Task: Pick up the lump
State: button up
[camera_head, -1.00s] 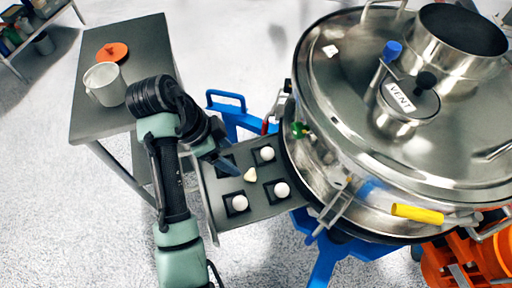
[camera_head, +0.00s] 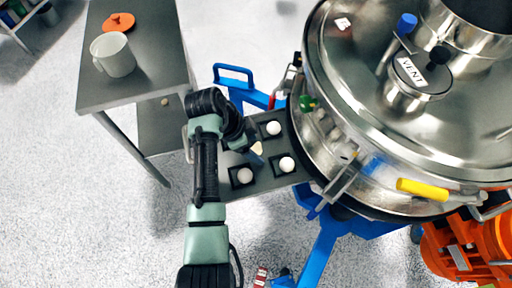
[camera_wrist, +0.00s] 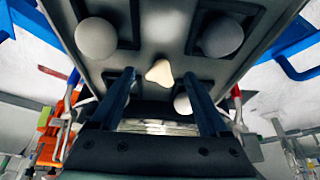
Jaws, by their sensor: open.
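The lump (camera_head: 257,148) is a small, cream-coloured, uneven piece on the grey tray (camera_head: 265,182), among the white balls in their dark square recesses. In the wrist view the lump (camera_wrist: 159,73) appears between the tips of my two dark fingers. My gripper (camera_wrist: 160,76) is open, with a gap on both sides of the lump. In the head view my gripper's wrist partly covers the tray and hides most of the fingers. I cannot tell how far the fingertips are above the tray.
White balls (camera_head: 287,164) sit close around the lump. The large steel sifter (camera_head: 345,120) borders the tray on the right, with its blue frame (camera_head: 322,250) below. A side table (camera_head: 150,80) with a white mug (camera_head: 113,54) and an orange lid (camera_head: 119,22) stands at the left.

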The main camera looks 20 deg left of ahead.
jog(key=shift+f, duration=0.15)
grip_shut()
dwell(0.4)
